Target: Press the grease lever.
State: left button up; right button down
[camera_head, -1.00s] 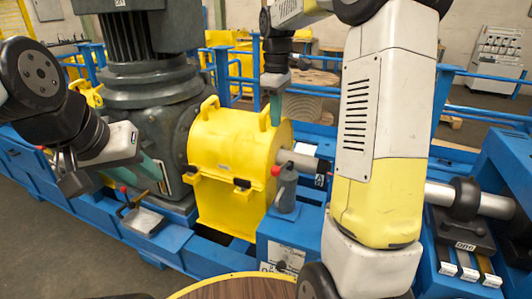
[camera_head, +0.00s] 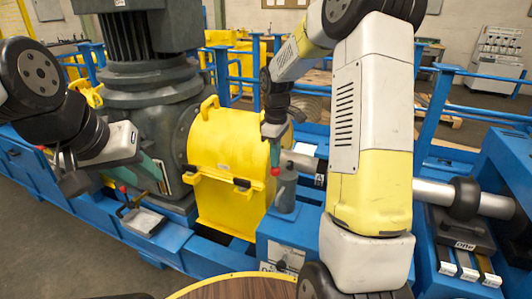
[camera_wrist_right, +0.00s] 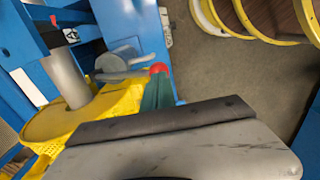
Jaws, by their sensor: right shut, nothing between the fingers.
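The grease lever ends in a red ball knob (camera_head: 275,171) beside a grey upright cylinder (camera_head: 286,192), right of the yellow housing. In the right wrist view the red knob (camera_wrist_right: 158,68) sits right at the tips of my teal fingers, and the grey cylinder (camera_wrist_right: 122,56) is behind it. My right gripper (camera_head: 274,158) is shut and empty, pointing down just above or against the knob; I cannot tell if they touch. My left gripper (camera_head: 160,180) hangs at the left near the dark gear unit; its finger gap is not clear.
The yellow chain housing (camera_head: 228,165) stands close left of the lever, with a grey shaft (camera_head: 302,163) just behind the cylinder. A small tray with another red knob (camera_head: 123,189) is near my left gripper. A round wooden top (camera_head: 240,289) is at the front.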

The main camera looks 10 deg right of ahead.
jog(key=shift+f, duration=0.15)
jog(key=shift+s+a+f, duration=0.2)
jog(key=shift+f, duration=0.1)
jog(key=s+a+f+t+h, duration=0.1)
jog(key=s+f+t, duration=0.1)
jog(key=f, duration=0.5)
jog(key=shift+s+a+f, duration=0.2)
jog(key=shift+s+a, duration=0.15)
jog(key=shift+s, duration=0.2)
jog(key=s+a+r, duration=0.1)
jog(key=s+r, duration=0.1)
jog(key=r, duration=0.5)
jog(key=s+a+r, duration=0.2)
jog(key=r, duration=0.4)
jog(key=shift+r, duration=0.4)
